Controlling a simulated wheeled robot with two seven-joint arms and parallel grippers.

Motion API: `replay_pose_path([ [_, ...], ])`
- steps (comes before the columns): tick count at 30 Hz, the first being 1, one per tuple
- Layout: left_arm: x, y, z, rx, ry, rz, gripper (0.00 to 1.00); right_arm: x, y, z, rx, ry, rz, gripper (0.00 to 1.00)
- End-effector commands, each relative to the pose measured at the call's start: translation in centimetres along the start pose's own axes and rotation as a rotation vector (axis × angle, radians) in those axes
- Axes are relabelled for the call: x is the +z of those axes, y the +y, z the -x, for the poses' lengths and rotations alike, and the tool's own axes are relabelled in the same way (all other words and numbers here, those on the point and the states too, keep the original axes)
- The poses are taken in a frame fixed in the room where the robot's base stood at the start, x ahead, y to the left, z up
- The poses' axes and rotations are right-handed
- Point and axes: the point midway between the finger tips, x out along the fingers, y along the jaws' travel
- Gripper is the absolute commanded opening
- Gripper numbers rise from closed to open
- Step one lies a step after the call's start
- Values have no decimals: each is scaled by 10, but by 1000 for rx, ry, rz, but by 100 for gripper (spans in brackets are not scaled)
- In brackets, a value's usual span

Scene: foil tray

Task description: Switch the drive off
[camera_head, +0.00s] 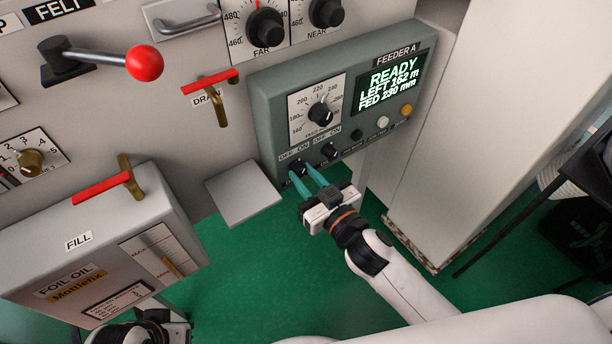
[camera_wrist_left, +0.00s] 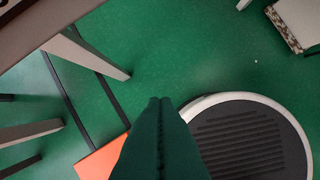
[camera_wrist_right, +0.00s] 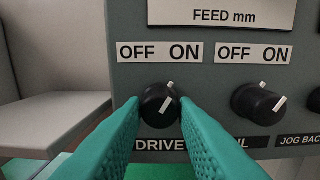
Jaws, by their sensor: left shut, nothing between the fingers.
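The drive knob (camera_wrist_right: 159,106) is a small black rotary knob under an OFF ON label on the grey feeder panel, with DRIVE written below. Its white pointer leans up and right, toward ON. My right gripper (camera_wrist_right: 160,112) has its teal fingers on either side of this knob; I cannot tell whether they press on it. In the head view the right gripper (camera_head: 303,172) reaches the panel's lower left corner and partly hides the drive knob. My left gripper (camera_wrist_left: 160,105) is shut and empty, pointing down over the green floor.
A second OFF ON knob (camera_wrist_right: 258,103) sits close to the right of the drive knob. The feeder display (camera_head: 390,82) reads READY. A grey plate (camera_head: 243,187) juts out left of the panel. A foil oil box (camera_head: 95,245) stands at lower left. A round dark-topped object (camera_wrist_left: 240,140) stands below the left gripper.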

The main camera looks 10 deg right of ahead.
Motion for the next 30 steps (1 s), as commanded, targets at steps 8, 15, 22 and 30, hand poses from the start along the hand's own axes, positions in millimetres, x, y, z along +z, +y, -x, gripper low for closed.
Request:
replay_pose_path([
  [8,1,0,2,0,0,0,0,1,0,0,1,0,22,4],
  [15,4,0,12,0,0,0,0,3,0,0,-1,0,138,4],
  [22,3,-1,-34,-5,27,-2,0,4,-1,0,-1,-1,335,4],
  [30,-8,-4,-83,-9,52,-6,0,3,-1,0,-1,-1,593,4],
])
